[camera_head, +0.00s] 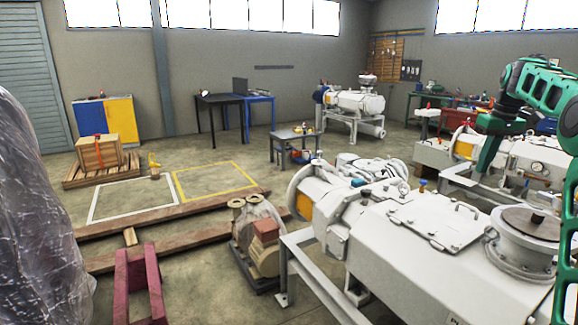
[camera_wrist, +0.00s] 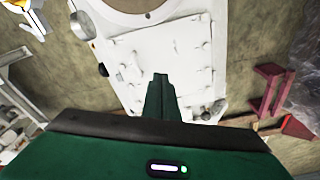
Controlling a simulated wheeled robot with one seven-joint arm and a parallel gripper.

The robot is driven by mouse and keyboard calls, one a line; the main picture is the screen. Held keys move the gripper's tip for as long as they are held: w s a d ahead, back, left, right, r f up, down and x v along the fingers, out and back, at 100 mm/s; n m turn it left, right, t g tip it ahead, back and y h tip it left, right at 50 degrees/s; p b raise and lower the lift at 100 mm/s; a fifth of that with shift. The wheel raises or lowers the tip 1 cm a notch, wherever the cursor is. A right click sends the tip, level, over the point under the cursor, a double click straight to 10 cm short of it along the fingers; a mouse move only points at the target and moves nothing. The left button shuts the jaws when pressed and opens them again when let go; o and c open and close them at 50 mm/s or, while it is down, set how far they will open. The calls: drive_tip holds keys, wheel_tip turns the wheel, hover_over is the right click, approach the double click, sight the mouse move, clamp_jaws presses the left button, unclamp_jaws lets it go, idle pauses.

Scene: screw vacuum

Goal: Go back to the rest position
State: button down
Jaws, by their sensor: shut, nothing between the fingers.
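My gripper (camera_wrist: 160,82) shows in the wrist view as dark green fingers, pressed together and empty. They point over the white casing of a large screw vacuum pump (camera_wrist: 165,55), apparently from above, and I cannot judge the gap. In the head view the same kind of white pump (camera_head: 415,240) fills the lower right, with a lidded hatch and a round flange (camera_head: 525,232) on top. My green arm is bent at the right of the head view. Its lower end hangs in front of the farther machines, and the fingertips cannot be made out there.
Another white pump (camera_head: 350,101) stands at the back. A small grey table (camera_head: 296,134) and a motor unit (camera_head: 259,240) stand on the floor. Wooden beams (camera_head: 190,210), a dark red stand (camera_head: 138,285) and a plastic-wrapped object (camera_head: 40,220) are at left. The marked floor area (camera_head: 215,180) is clear.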

drive_tip(key=s+a+f+m, duration=0.1)
drive_tip(key=s+a, duration=0.3)
drive_tip(key=s, duration=0.4)
drive_tip(key=s+a+m+g+h, duration=0.1)
drive_tip(key=s+a+m, duration=0.15)
drive_tip(key=s, duration=0.55)
drive_tip(key=s+a+f+m, duration=0.1)
drive_tip(key=s+a, duration=0.3)
drive_tip(key=s, duration=0.4)
drive_tip(key=s+a+f+m, duration=0.1)
drive_tip(key=s+f, duration=0.3)
drive_tip(key=s, duration=0.4)
drive_tip(key=s+a+f+m, duration=0.1)
drive_tip(key=s+a+f, duration=0.3)
drive_tip(key=s, duration=0.4)
drive_tip(key=s+a+f+m, duration=0.1)
drive_tip(key=s+a+f, duration=0.2)
drive_tip(key=s+f, duration=0.2)
drive_tip(key=s, duration=0.2)
drive_tip(key=shift+s+a+g+y, duration=0.15)
drive_tip(key=shift+s+g+y, duration=0.15)
drive_tip(key=shift+s+y, duration=0.1)
drive_tip(key=shift+w+f, duration=0.2)
drive_tip(key=shift+w, duration=0.4)
